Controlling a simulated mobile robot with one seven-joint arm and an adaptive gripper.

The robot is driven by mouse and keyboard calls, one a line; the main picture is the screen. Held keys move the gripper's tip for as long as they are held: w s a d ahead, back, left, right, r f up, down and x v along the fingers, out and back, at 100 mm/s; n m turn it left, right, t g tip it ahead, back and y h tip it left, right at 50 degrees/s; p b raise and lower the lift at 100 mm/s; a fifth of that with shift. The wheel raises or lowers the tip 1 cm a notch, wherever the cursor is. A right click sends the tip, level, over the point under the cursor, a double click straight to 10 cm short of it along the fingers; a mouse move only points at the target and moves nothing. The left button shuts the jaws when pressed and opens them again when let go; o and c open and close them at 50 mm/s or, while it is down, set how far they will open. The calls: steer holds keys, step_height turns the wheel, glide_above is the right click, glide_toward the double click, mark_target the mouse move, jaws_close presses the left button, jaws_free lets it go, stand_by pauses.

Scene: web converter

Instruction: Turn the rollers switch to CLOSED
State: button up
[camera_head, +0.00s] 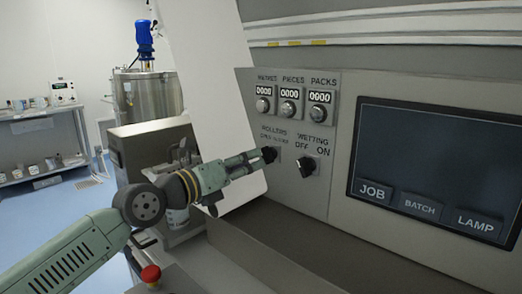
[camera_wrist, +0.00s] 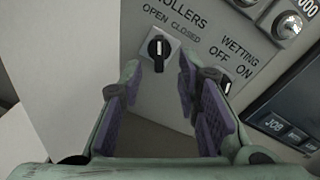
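The rollers switch (camera_wrist: 159,50) is a black knob with a white mark on a pale square plate. In the wrist view its handle stands upright in the picture, tilted to the OPEN side of the slanted panel lettering. In the head view the switch (camera_head: 270,154) is at the tip of my gripper (camera_head: 254,158). In the wrist view my gripper (camera_wrist: 160,75) is open, with one purple-padded finger on each side just below the knob. A gap shows between the knob and both fingers. I cannot tell exactly how far the tips are from the panel.
The wetting switch (camera_head: 308,165) is close to the right of the rollers switch, near my right finger in the wrist view. Counters with knobs (camera_head: 290,98) are above. A dark screen (camera_head: 435,165) is at right. A white web sheet (camera_head: 215,90) hangs at left.

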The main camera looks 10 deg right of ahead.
mark_target(263, 157)
steer(key=p+x, duration=0.1)
steer(key=x, duration=0.4)
steer(key=shift+w+d, duration=0.1)
steer(key=shift+w, duration=0.1)
steer(key=shift+c, duration=0.5)
jaws_close()
